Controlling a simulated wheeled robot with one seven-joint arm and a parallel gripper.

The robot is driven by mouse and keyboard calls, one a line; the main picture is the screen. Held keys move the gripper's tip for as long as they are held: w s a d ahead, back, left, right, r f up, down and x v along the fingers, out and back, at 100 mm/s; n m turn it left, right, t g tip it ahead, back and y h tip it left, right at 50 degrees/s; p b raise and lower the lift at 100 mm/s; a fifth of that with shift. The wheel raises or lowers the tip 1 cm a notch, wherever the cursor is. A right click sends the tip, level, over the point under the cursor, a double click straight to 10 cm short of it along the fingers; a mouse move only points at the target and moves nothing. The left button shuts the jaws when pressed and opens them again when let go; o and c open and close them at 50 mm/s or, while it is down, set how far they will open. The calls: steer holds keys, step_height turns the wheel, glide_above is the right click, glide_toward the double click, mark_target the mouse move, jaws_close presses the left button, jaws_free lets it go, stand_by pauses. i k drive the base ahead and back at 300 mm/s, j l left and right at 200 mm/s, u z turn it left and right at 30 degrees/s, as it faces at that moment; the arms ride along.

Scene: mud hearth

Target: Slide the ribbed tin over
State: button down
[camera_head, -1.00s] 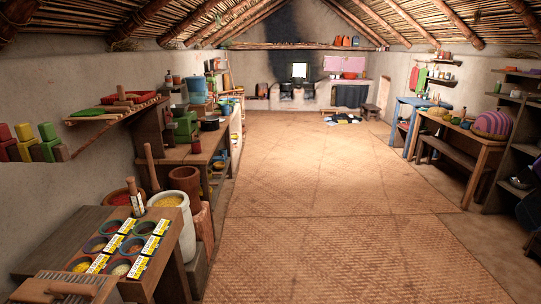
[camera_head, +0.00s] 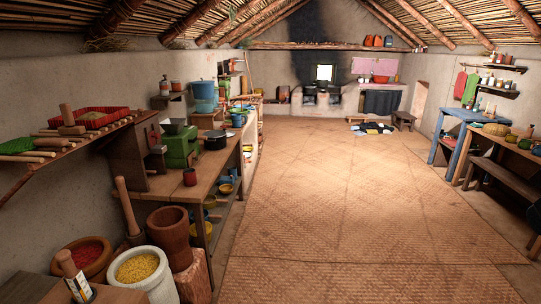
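I cannot make out a ribbed tin for certain in this view. Small containers (camera_head: 175,86) stand on a little wall shelf at the left, too small to show ribs. A dark red cup (camera_head: 190,177) stands on the wooden side table (camera_head: 214,160), near its front end. More small jars or tins (camera_head: 499,82) stand on the wall shelves at the right, also too small to tell. My gripper is not in view.
A white tub of yellow grain (camera_head: 140,270), a basin of red stuff (camera_head: 82,256) and a wooden mortar (camera_head: 168,230) stand close at the lower left. A green grinder (camera_head: 180,147) and a dark pot (camera_head: 215,140) are on the side table. The matted floor (camera_head: 340,200) ahead is clear.

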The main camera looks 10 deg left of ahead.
mark_target(189, 175)
steer(key=i+l+u, duration=0.1)
steer(key=i+u, duration=0.3)
steer(key=i, duration=0.15)
steer(key=i+l+u, duration=0.25)
steer(key=i+u, duration=0.15)
steer(key=i+l+u, duration=0.4)
steer(key=i, duration=0.2)
steer(key=i+l+u, duration=0.25)
steer(key=u, duration=0.15)
steer(key=i+l+u, duration=0.55)
steer(key=l+u, duration=0.3)
steer(key=i+l+u, duration=0.15)
steer(key=l+u, duration=0.3)
